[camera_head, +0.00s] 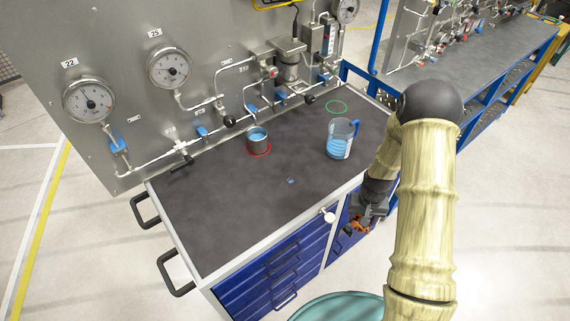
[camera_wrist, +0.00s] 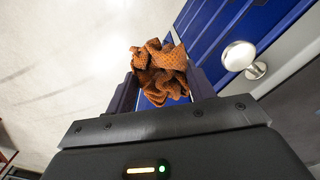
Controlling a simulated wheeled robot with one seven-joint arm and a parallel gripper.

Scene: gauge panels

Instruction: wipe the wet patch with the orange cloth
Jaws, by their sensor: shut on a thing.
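The orange cloth (camera_wrist: 160,72) is a crumpled bundle with dark dots, held between the fingers of my gripper (camera_wrist: 164,90) in the wrist view. In the head view my gripper (camera_head: 358,222) is at the front right edge of the bench, beside the blue drawer fronts, with a bit of the cloth (camera_head: 349,230) showing below it. A small bluish wet patch (camera_head: 291,181) lies on the dark bench top (camera_head: 225,210), left of my gripper and apart from it.
A blue-handled measuring jug (camera_head: 340,139) and a cup of blue liquid (camera_head: 258,141) on a red ring stand on the bench. A round white knob (camera_wrist: 239,56) is close to my gripper. The bench's left part is clear.

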